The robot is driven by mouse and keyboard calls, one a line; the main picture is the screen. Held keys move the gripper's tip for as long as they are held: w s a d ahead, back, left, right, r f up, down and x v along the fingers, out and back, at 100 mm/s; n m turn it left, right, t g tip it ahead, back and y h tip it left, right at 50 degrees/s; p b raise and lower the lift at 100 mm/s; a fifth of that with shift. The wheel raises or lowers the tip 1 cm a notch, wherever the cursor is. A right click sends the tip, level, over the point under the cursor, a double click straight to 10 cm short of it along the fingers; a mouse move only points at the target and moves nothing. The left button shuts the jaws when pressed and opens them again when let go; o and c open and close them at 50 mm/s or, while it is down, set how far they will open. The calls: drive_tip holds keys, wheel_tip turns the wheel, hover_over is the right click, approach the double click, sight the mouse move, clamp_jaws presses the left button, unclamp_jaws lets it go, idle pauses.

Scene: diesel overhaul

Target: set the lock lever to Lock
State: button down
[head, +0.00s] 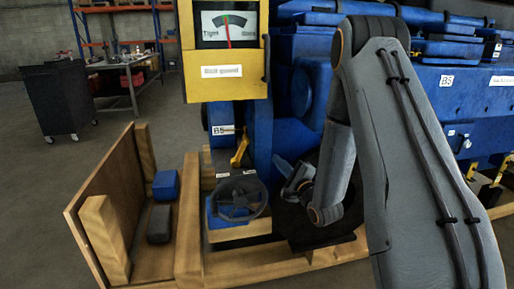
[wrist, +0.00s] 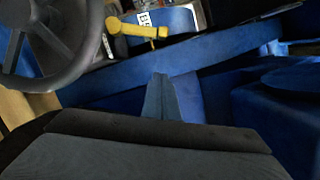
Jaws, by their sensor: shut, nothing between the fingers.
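The yellow lock lever (head: 240,150) stands tilted upward on the blue engine side, left of my arm in the head view, just above two small white labels (head: 236,173) that are too small to read. In the wrist view the yellow lever (wrist: 138,29) lies near the top, its rounded end at left and its narrower end at right. My gripper (head: 297,180) is to the right of the lever in the head view, apart from it. In the wrist view my gripper (wrist: 160,78) shows as a narrow closed tip below the lever, holding nothing.
A dark handwheel (head: 240,198) sits below the lever and shows at the wrist view's upper left (wrist: 40,40). A yellow gauge box (head: 226,50) hangs above. A wooden crate (head: 105,235) with blue and dark blocks is at left. Blue engine parts (wrist: 280,105) fill the wrist view's right.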

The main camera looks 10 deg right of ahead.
sight(241, 151)
drive_tip(key=x, duration=1)
drive_tip(key=shift+a+r, duration=0.3)
drive_tip(key=shift+a, duration=0.3)
drive_tip(key=shift+a+r, duration=0.3)
drive_tip(key=shift+a, duration=0.25)
drive_tip(key=shift+a+r, duration=0.25)
drive_tip(key=shift+a, duration=0.35)
drive_tip(key=shift+r+p, duration=0.1)
drive_tip(key=shift+p, duration=0.2)
